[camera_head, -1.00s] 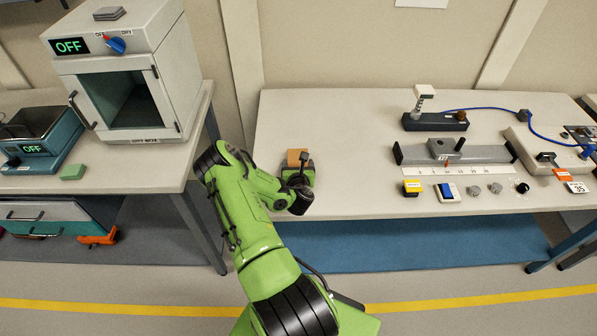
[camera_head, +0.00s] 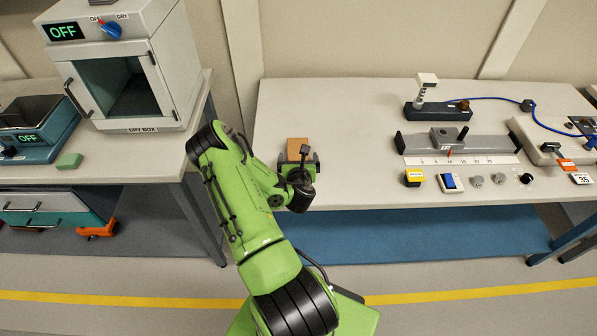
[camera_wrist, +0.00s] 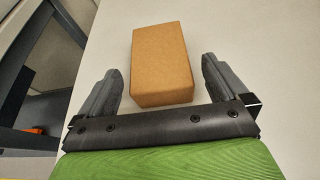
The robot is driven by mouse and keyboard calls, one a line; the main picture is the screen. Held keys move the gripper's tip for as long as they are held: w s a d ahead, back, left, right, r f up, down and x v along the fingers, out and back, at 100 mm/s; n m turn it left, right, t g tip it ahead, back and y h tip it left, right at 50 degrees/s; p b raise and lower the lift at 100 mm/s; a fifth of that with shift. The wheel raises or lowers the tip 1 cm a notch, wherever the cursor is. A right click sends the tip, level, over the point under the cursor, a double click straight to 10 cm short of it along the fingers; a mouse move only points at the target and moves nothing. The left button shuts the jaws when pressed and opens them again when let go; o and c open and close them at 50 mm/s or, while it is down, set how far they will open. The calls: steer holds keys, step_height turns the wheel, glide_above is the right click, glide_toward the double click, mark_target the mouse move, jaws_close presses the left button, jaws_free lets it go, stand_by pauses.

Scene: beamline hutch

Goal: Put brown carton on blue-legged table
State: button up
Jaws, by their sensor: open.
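The brown carton (camera_head: 297,149) rests on the top of the blue-legged table (camera_head: 350,130), near its left front part. My gripper (camera_head: 299,161) is at the near side of the carton, low over the tabletop. In the wrist view the carton (camera_wrist: 160,60) lies flat on the pale surface, its near end between the tips of my open gripper (camera_wrist: 161,66). A gap shows on both sides, so the fingers do not touch it. In the head view my wrist hides part of the gripper.
A bench at left carries a dry box (camera_head: 125,75), a teal device (camera_head: 35,130) and a green block (camera_head: 68,161). On the blue-legged table's right half stand a grey rail fixture (camera_head: 435,142), a dark stand (camera_head: 436,110) and small knobs. The tabletop between carton and fixture is clear.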

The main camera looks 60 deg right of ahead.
steer(key=b+v, duration=0.2)
steer(key=v, duration=0.4)
steer(key=shift+s+a, duration=0.15)
steer(key=shift+a, duration=0.15)
steer(key=shift+s+a+r+p, duration=0.25)
steer(key=shift+a+p, duration=0.25)
steer(key=shift+p, duration=0.05)
